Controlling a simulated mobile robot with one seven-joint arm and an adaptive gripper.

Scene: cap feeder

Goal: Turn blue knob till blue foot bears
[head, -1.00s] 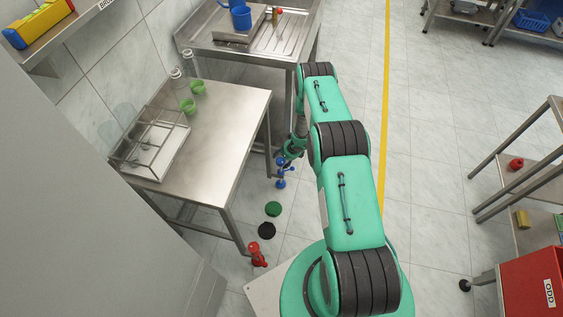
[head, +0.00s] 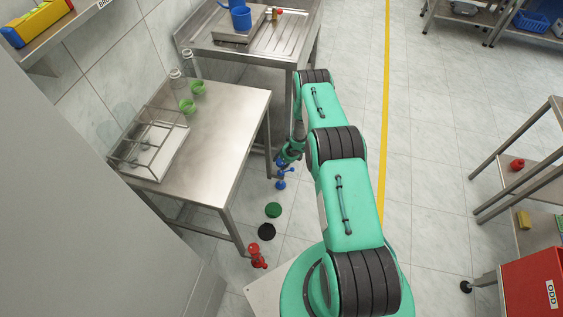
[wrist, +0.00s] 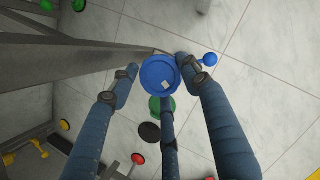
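In the wrist view a round blue disc (wrist: 160,75) with a small pale square mark faces the camera. A blue ball (wrist: 210,59) sticks out to its right. My gripper (wrist: 158,82) has its three dark fingers spread around the disc; a gap shows at the left finger, while contact at the right and lower fingers is unclear. In the head view my gripper (head: 287,157) is just above the knob. Whether the foot touches the floor is unclear.
A steel table (head: 215,115) stands beside my arm, with green cups and a wire rack on top. Green (head: 273,210) and black (head: 266,231) discs lie on the floor, and a red foot (head: 257,256) is at another leg. Open floor lies to the right.

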